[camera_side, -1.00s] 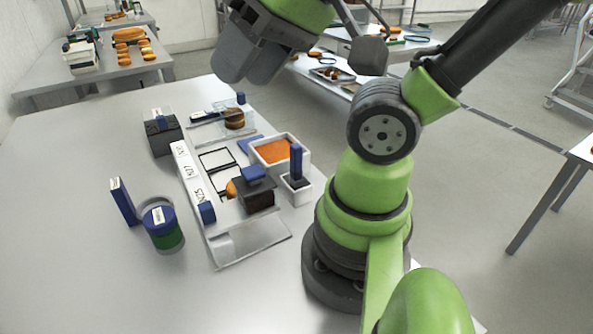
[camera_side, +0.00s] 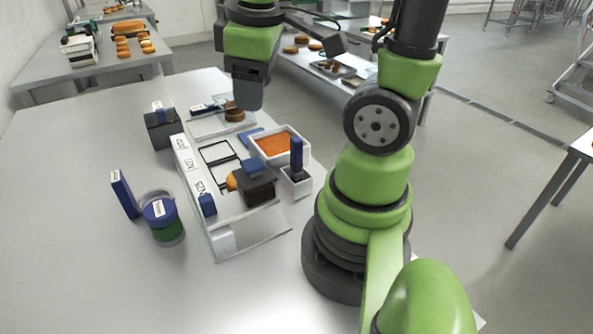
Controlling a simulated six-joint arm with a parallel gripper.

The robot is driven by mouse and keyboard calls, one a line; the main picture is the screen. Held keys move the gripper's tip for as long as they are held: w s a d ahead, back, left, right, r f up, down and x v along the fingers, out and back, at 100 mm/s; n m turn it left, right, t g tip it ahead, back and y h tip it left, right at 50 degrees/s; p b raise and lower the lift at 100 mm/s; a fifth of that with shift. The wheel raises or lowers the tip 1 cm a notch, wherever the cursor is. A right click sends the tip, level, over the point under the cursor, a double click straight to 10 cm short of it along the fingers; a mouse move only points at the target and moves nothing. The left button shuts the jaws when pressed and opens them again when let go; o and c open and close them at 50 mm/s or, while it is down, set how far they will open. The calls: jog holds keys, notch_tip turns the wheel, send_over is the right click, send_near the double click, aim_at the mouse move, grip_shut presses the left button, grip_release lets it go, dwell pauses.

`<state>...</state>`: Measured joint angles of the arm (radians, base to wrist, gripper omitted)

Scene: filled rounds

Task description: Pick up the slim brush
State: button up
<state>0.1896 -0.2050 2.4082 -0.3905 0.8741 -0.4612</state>
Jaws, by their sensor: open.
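An upright blue handle (camera_side: 296,153) stands in a small white holder (camera_side: 295,183) at the right of the work area. It may be the slim brush, but its lower end is hidden in the holder. A dark, slim item (camera_side: 200,109) lies at the back, and I cannot tell whether it is a brush. My gripper (camera_side: 248,102) is open and points down at the back, over or near a round brown piece (camera_side: 234,114). It is apart from the blue handle, which is nearer the camera and to the right. The fingertip gap is hard to see.
A white tray with orange filling (camera_side: 274,143) stands behind the holder. A dark block with a blue top (camera_side: 258,188) is left of it. A blue-lidded jar (camera_side: 162,218) and blue slab (camera_side: 124,194) stand at left. The front left of the table is clear.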

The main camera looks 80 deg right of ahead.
aim_at(300, 151)
jog(key=d+f+n+g, duration=0.1)
jog(key=d+f+n, duration=0.1)
jog(key=d+f, duration=0.1)
jog(key=s+d+f+n+g+h, duration=0.1)
jog(key=d+f+n+g, duration=0.1)
jog(key=f, duration=0.2)
jog(key=s+d+f+n+g, duration=0.1)
jog(key=d+f+n+g, duration=0.1)
jog(key=d+f+n, duration=0.1)
jog(key=shift+x, duration=3.9)
jog(key=shift+a, duration=0.1)
jog(key=shift+c, duration=0.2)
grip_shut()
